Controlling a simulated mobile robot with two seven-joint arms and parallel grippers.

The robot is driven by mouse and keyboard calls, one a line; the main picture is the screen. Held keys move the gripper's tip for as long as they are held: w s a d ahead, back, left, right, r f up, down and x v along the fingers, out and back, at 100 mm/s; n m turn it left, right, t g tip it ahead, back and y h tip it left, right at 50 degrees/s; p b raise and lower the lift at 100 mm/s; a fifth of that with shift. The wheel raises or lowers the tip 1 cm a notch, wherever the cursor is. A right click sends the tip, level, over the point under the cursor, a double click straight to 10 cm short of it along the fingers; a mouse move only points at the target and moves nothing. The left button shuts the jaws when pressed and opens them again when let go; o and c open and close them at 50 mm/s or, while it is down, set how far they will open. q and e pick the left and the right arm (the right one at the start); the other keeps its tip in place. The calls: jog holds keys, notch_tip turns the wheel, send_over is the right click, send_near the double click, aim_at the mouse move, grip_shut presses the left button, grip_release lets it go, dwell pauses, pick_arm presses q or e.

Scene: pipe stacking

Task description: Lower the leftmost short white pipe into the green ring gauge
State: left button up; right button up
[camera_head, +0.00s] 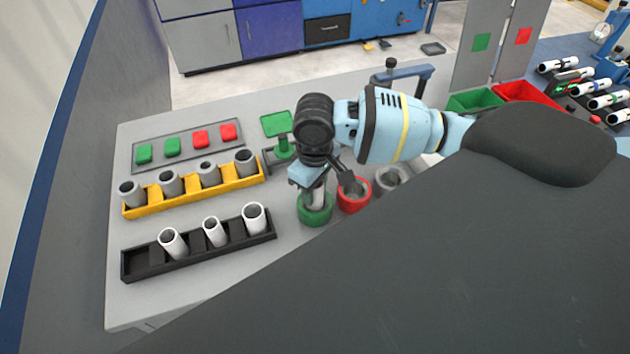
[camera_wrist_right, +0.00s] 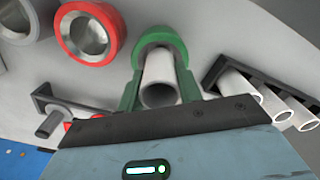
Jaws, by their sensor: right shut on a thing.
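A short white pipe (camera_head: 318,199) is held upright in my right gripper (camera_head: 320,186), which is shut on it. The pipe's lower end is at the opening of the green ring gauge (camera_head: 315,215) and seems to be inside its rim; how deep is hard to tell. In the right wrist view the pipe (camera_wrist_right: 160,82) shows its open upper end between the fingers, with the green ring (camera_wrist_right: 160,38) around its far end. The black rack (camera_head: 130,264) holds three white pipes, the nearest to its empty left slot being one pipe (camera_head: 172,243). My left gripper is not in view.
A red ring (camera_head: 353,203) and a grey ring (camera_head: 390,180) stand close to the right of the green one. A yellow rack (camera_head: 190,200) with grey pipes is to the left. Bare table lies between the racks and the green ring.

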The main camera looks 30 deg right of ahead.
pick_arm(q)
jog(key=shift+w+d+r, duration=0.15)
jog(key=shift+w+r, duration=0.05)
pick_arm(e)
jog(key=shift+f, duration=0.35)
jog(key=o, duration=1.1)
jog(key=shift+c, duration=0.2)
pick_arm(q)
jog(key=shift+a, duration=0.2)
pick_arm(e)
jog(key=shift+r, duration=0.2)
notch_tip(320, 180, up, 8)
jog(key=shift+f+p, duration=0.25)
jog(key=shift+p, duration=0.2)
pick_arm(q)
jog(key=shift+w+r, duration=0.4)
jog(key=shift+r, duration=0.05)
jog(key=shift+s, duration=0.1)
pick_arm(e)
jog(key=shift+f, duration=0.1)
